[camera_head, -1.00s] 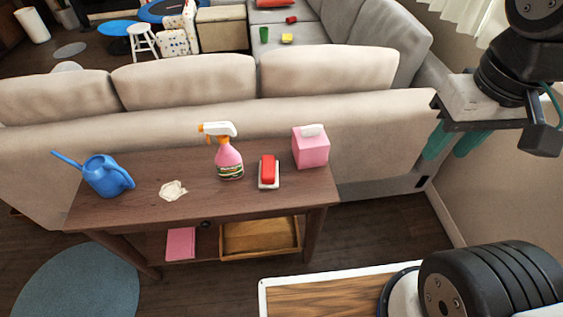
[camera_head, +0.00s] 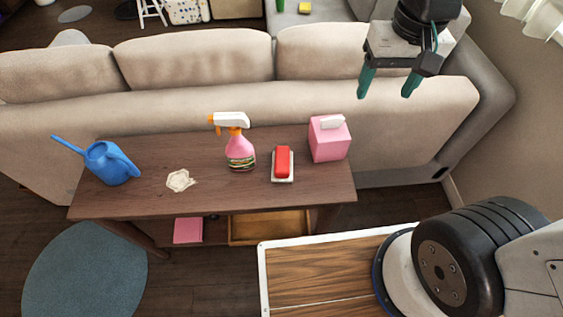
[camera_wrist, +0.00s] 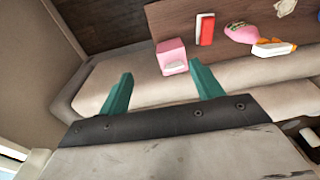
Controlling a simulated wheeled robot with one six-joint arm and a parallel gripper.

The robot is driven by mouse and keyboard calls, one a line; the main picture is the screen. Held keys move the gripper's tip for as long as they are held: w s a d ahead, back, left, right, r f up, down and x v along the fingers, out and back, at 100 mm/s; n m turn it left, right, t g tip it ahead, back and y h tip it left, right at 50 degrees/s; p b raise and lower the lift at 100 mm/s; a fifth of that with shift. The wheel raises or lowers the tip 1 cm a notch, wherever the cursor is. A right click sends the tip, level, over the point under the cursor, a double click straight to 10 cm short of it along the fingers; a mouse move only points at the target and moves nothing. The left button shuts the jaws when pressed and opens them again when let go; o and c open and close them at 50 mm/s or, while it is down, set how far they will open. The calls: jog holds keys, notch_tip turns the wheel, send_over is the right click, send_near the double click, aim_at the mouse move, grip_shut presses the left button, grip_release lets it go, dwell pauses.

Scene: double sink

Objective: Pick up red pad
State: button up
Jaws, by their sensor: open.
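The red pad (camera_head: 283,161) lies on a small white tray (camera_head: 283,180) on the brown console table, between the pink spray bottle and the pink tissue box. It also shows in the wrist view (camera_wrist: 206,29), beyond the fingers and beside the tissue box. My gripper (camera_head: 388,92) is open and empty, with green fingers pointing down. It hangs above the sofa back, up and to the right of the red pad and apart from it. In the wrist view the two fingertips (camera_wrist: 161,70) are wide apart with nothing between them.
On the table (camera_head: 226,195) stand a blue watering can (camera_head: 108,164), a crumpled cloth (camera_head: 180,181), a spray bottle (camera_head: 239,147) and a tissue box (camera_head: 329,138). A pink item (camera_head: 188,230) lies on the lower shelf. The sofa (camera_head: 195,70) stands directly behind the table.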

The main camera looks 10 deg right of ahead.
jog(key=w+a+f, duration=0.6)
jog(key=w+f, duration=0.1)
jog(key=f, duration=0.2)
jog(key=m+g, duration=0.1)
send_over(283, 158)
notch_tip(283, 158, down, 18)
jog(key=shift+a+r, duration=0.15)
notch_tip(283, 158, down, 8)
jog(key=shift+f, duration=0.1)
jog(key=c, duration=1.1)
